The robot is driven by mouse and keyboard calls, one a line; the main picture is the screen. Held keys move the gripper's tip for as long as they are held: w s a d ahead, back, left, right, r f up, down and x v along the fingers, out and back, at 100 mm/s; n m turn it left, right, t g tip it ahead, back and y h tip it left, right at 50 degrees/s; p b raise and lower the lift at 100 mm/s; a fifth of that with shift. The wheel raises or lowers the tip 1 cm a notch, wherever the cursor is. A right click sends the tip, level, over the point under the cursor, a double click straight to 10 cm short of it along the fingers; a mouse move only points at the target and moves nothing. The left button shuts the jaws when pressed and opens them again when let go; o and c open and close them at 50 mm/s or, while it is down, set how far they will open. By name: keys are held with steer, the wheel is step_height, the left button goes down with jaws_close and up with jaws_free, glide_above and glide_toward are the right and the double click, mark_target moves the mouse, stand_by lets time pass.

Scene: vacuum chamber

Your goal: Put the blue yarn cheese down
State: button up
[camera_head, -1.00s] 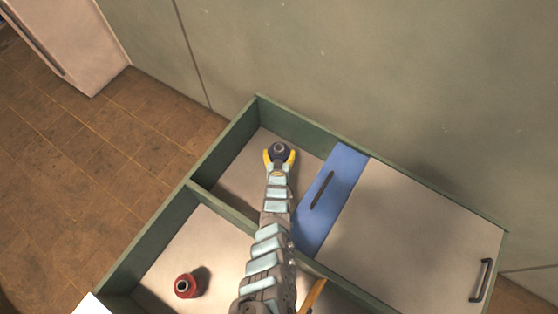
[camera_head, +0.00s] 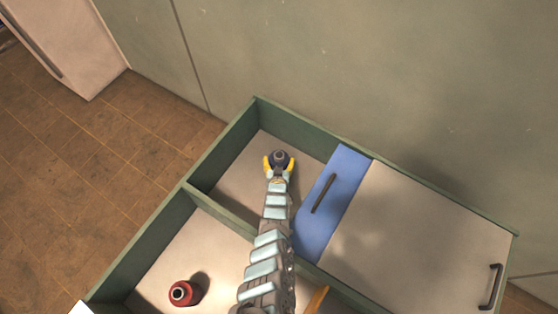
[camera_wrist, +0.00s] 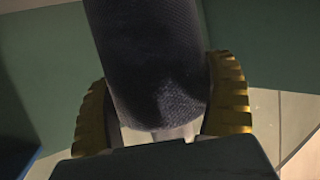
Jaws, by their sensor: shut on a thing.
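The blue yarn cheese (camera_head: 280,157) looks very dark blue, with a pale core at its top. My gripper (camera_head: 279,166) is shut on it, with one yellow finger on each side. They are over the back left compartment of the green-walled box (camera_head: 226,142). In the wrist view the dark woven yarn cheese (camera_wrist: 150,60) fills the space between the fingers of my gripper (camera_wrist: 162,115), and its pale core end shows below. I cannot tell whether the yarn cheese touches the compartment floor.
A red yarn cheese (camera_head: 184,292) stands in the front left compartment. A blue panel with a dark handle (camera_head: 333,200) and a pale lid (camera_head: 420,235) cover the right side. The back left compartment floor (camera_head: 240,180) is otherwise clear. A wall stands behind.

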mark_target(279, 164)
steer(key=shift+f, duration=0.35)
steer(key=o, duration=1)
steer(key=shift+r, duration=0.1)
steer(key=shift+a+r+p, duration=0.1)
steer(key=shift+r+p, duration=0.45)
steer(key=shift+r, duration=0.2)
steer(key=p+v, duration=0.2)
steer(key=p, duration=0.1)
steer(key=shift+s+r, duration=0.2)
steer(key=shift+s, duration=0.15)
steer(key=shift+s+p, duration=0.4)
steer(key=shift+s, duration=0.15)
